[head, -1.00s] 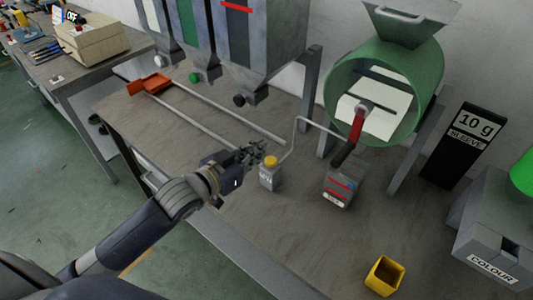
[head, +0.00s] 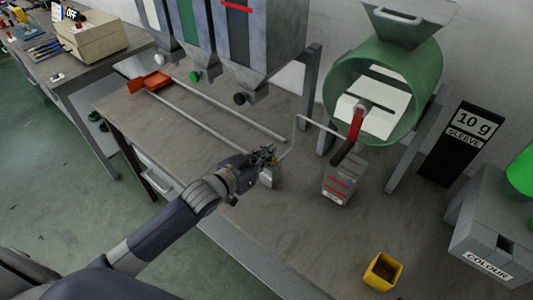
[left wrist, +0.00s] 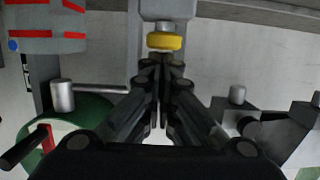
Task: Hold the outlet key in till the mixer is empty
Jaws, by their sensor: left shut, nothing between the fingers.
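The outlet key is a yellow button on a small grey post (head: 270,178). My left gripper (head: 264,156) is shut and empty at the top of this post and mostly hides the button in the head view. In the left wrist view the yellow key (left wrist: 166,42) shows just beyond the closed fingertips (left wrist: 161,64). I cannot tell whether they touch or whether the key is pressed. The mixer, a green drum (head: 427,100) with a grey hopper on top, stands at the right. Its contents are not clear. My right gripper is not in view.
A grey box with red lines (head: 339,183) stands below the drum's red lever (head: 355,124). A yellow cup (head: 383,272) is near the front edge. A colour unit (head: 490,240) and a black "10 g" sign (head: 462,145) stand right.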

